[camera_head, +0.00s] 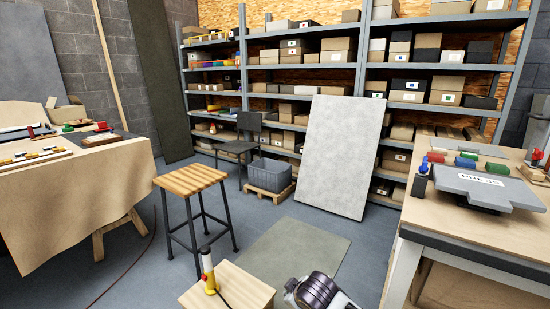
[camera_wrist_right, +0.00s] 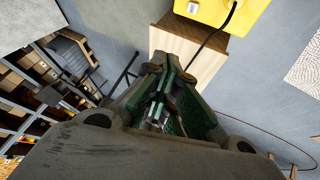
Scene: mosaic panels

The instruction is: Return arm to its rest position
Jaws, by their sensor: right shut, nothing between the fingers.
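My right arm shows at the bottom centre of the head view as a grey and dark rounded wrist part (camera_head: 318,291), cut off by the lower edge; its fingertips cannot be made out there. In the right wrist view my right gripper (camera_wrist_right: 168,82) has its dark, green-padded fingers shut with nothing between them. It hangs over the floor, in front of a plywood block in that picture, and I see no contact. My left gripper is in neither view.
A workbench (camera_head: 480,240) with a grey panel (camera_head: 487,187) is at right, a cloth-covered table (camera_head: 80,190) at left. A floor mat (camera_head: 295,252) lies clear.

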